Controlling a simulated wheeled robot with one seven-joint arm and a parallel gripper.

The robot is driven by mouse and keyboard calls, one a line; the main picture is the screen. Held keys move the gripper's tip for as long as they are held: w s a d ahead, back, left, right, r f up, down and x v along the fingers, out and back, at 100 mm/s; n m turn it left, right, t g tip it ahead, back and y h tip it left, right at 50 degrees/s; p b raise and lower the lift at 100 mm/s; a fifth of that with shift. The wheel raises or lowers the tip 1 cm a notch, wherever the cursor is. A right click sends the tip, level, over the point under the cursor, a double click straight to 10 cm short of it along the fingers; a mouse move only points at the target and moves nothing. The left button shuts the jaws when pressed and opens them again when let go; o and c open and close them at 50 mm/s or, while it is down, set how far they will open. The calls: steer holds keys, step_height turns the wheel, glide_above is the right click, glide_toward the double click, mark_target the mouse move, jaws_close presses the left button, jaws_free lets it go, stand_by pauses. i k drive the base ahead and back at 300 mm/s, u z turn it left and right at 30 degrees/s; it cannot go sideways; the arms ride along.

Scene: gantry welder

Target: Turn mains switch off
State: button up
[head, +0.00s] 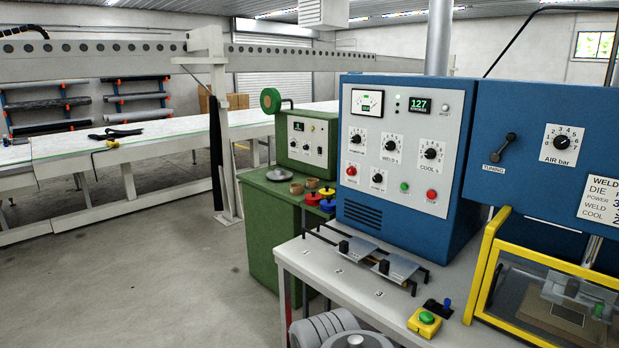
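The blue welder cabinet (459,158) stands right of the middle, with a pale control panel (397,205) on its front. No label there can be read surely as mains. A small black rotary knob (377,178) sits low on the panel, beside a red lamp or button (351,171); it may be the mains switch. Three larger dial knobs sit above: left (357,138), middle (390,143) and right (431,152). A green display (420,105) is lit and reads 127. A green button (404,187) and red button (431,194) are at lower right. My gripper is not in view.
A grey bench (288,257) with metal plates (399,267) and a green-yellow button box (425,321) stands before the panel. A yellow-framed guard (484,266) is at right. A green cabinet (258,228) stands left. Open floor (130,270) lies further left.

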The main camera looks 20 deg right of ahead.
mark_target(351, 170)
steer(key=u, duration=0.6)
steer(key=i, duration=1.1)
steer(key=u, duration=0.4)
steer(key=i, duration=1)
steer(key=z, duration=0.85)
steer(key=i, duration=0.8)
steer(key=z, duration=1.15)
steer(key=i, duration=0.25)
steer(key=z, duration=0.1)
